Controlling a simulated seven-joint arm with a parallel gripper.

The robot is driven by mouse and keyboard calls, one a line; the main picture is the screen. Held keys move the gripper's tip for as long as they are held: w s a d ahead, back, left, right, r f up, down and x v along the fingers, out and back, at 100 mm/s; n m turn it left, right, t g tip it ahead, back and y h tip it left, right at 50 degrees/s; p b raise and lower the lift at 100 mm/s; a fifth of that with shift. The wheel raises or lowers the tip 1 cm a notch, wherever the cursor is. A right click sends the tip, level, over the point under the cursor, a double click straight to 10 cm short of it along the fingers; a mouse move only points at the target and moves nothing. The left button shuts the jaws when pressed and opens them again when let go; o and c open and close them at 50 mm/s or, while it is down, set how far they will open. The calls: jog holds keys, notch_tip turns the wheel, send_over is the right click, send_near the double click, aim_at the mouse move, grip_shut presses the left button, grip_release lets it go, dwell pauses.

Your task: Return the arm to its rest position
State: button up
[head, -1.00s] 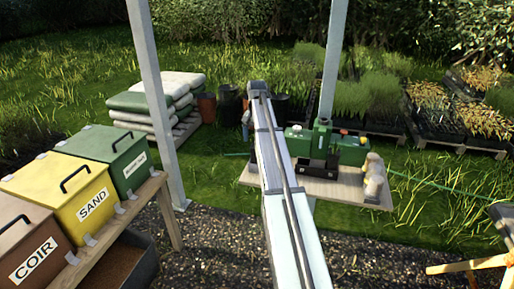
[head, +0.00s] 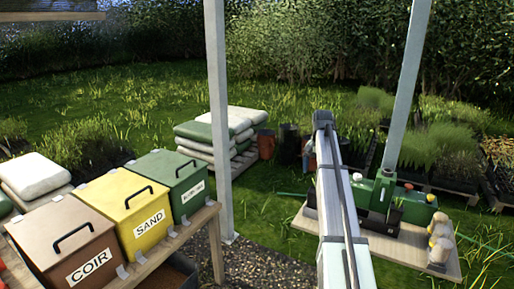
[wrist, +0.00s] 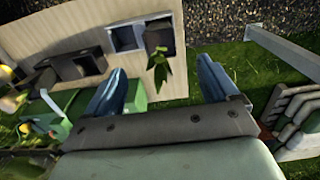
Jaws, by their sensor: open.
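My gripper (wrist: 160,68) shows in the wrist view as two blue fingers spread apart, with nothing held between them. A small green seedling (wrist: 158,65) in a dark square pot (wrist: 163,38) lies in view beyond the gap between the fingers; I cannot tell its distance. In the head view my arm reaches out over the near side of a pale wooden bench (head: 405,254), and its far end stands left of the green boxes. The fingers are mostly hidden there behind the arm.
A metal post (head: 405,90) rises close to the arm's right. COIR (head: 70,245), SAND (head: 135,210) and green (head: 180,180) bins stand left.

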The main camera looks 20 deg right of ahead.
jog(key=w+a+f+n, duration=0.1)
jog(key=a+f+n, duration=0.3)
jog(key=a+f, duration=1)
jog(key=s+a+f+n+g, duration=0.1)
jog(key=s+a+f, duration=0.4)
jog(key=f, duration=0.5)
jog(key=s+a+f+n+g, duration=0.1)
jog(key=s+a+f, duration=0.1)
jog(key=s+f, duration=0.7)
jog(key=s+a+f+g, duration=0.1)
jog(key=s+a+f, duration=0.35)
jog(key=f, duration=0.65)
jog(key=s+a+f+n+g, duration=0.1)
jog(key=s+f, duration=0.4)
jog(key=s, duration=0.7)
jog(key=s+a+f+n+g, duration=0.1)
jog(key=s+f, duration=0.4)
jog(key=s, duration=0.8)
jog(key=s+a+f+n+g, duration=0.1)
jog(key=s+f, duration=0.4)
jog(key=s, duration=0.8)
jog(key=shift+a+f+g, duration=0.15)
jog(key=shift+a+g, duration=0.25)
jog(key=shift+a, duration=0.5)
